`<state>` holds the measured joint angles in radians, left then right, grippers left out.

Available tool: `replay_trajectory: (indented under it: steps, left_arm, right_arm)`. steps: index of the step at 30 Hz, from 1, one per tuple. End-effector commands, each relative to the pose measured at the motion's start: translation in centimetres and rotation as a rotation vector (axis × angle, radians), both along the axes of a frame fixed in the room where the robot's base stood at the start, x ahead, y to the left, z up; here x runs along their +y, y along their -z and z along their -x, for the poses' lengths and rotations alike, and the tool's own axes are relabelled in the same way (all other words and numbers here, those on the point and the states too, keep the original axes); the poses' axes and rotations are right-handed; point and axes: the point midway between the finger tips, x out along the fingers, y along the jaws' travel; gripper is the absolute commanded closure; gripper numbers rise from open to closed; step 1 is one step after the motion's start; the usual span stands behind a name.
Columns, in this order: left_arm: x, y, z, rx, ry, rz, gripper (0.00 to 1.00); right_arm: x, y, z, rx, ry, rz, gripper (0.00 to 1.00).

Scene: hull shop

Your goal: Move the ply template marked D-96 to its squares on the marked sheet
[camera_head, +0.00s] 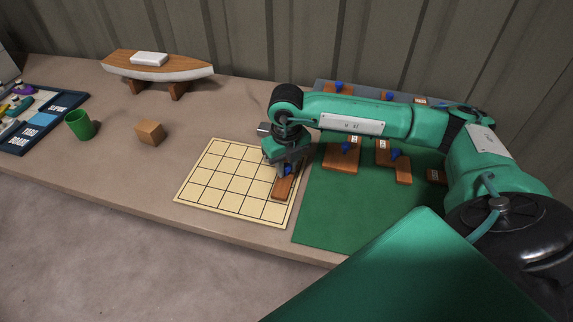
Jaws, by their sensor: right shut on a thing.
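The marked sheet (222,178) is a cream square grid lying on the bench, left of a green mat. My right gripper (287,170) points down over the sheet's right edge and is shut on the blue knob of a brown ply template (283,187). This template lies over squares along the sheet's right side; whether it touches the sheet is hard to tell. Its marking is hidden or too small to read, so I cannot confirm D-96. My left gripper is out of view.
Several other templates with blue knobs, such as one brown template (341,160), lie on the green mat (330,215) and behind my right arm. A wooden block (150,132), a green cup (80,125), a model boat hull (158,68) and a dark blue tray (22,140) stand to the left.

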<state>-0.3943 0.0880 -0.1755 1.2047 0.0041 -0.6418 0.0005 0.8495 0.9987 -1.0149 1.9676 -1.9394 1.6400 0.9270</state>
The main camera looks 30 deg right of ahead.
Motion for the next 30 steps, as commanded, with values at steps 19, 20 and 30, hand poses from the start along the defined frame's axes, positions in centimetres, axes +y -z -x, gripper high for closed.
replay_trajectory:
  steps: [19, 20, 30]
  left_arm:
    - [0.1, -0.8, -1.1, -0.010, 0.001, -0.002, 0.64]
    - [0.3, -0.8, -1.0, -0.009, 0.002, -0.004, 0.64]
    - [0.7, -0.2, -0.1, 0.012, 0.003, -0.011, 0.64]
  right_arm:
    - [0.0, 0.2, 0.0, 0.000, 0.000, 0.000, 0.56]
    - [0.0, 0.1, 0.0, 0.000, 0.000, 0.000, 0.56]
    - [0.0, -4.5, -0.1, -0.005, 0.000, -0.002, 0.56]
